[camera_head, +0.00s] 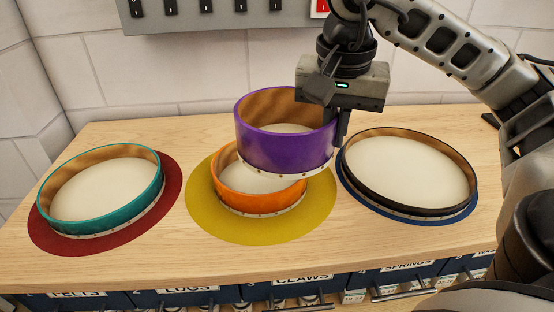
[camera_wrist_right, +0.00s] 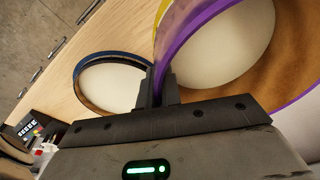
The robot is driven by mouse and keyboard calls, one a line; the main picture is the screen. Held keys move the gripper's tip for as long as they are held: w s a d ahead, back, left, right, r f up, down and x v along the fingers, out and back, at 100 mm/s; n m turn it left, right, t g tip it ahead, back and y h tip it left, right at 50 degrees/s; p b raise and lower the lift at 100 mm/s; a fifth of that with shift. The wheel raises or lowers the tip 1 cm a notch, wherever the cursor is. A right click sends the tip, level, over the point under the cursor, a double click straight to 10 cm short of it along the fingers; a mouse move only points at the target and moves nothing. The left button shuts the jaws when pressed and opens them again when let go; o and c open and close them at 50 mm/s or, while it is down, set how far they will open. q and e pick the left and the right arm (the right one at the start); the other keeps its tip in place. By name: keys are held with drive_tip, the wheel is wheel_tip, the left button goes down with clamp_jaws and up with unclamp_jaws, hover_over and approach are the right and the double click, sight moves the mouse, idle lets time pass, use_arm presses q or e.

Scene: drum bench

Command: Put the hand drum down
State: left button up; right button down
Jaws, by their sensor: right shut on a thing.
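The purple hand drum (camera_head: 285,148) is held in the air by my right gripper (camera_head: 341,125), whose jaws are shut on the right side of its rim. In the right wrist view the purple rim (camera_wrist_right: 187,36) runs between the fingers of that gripper (camera_wrist_right: 160,90). The purple drum hangs above and partly in front of an orange drum (camera_head: 262,196) and hides part of it. The orange drum stands on a yellow round mat (camera_head: 210,217). I cannot tell from the head view how far apart the two drums are. My left gripper is not in view.
A teal drum (camera_head: 130,208) stands on a red mat (camera_head: 72,243) at the left. A black drum (camera_head: 400,195) stands on a blue mat (camera_head: 440,217) at the right. The wooden bench (camera_head: 165,258) has labelled drawers along its front. A grey panel (camera_head: 220,18) hangs on the wall.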

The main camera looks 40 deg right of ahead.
sight(299, 129)
drive_tip(key=w+f, duration=0.2)
drive_tip(key=w, duration=0.1)
drive_tip(key=w+d+f, duration=0.1)
drive_tip(key=w+f, duration=0.1)
drive_tip(key=w, duration=0.1)
drive_tip(key=w+f+b, duration=0.1)
drive_tip(key=w+f, duration=0.2)
drive_tip(key=shift+d, duration=0.2)
drive_tip(key=f, duration=0.2)
drive_tip(key=w+f, duration=0.1)
drive_tip(key=f, duration=0.1)
drive_tip(key=shift+w+d+f, duration=0.1)
drive_tip(key=shift+d+f, duration=0.05)
drive_tip(key=shift+f, duration=0.1)
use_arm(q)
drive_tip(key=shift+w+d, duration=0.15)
use_arm(e)
drive_tip(key=shift+f, duration=0.1)
drive_tip(key=shift+f+b, duration=0.5)
drive_tip(key=shift+b, duration=0.1)
drive_tip(key=c, duration=1.9)
unclamp_jaws()
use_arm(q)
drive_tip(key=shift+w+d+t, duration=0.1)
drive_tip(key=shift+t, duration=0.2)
use_arm(e)
drive_tip(key=shift+r, duration=0.1)
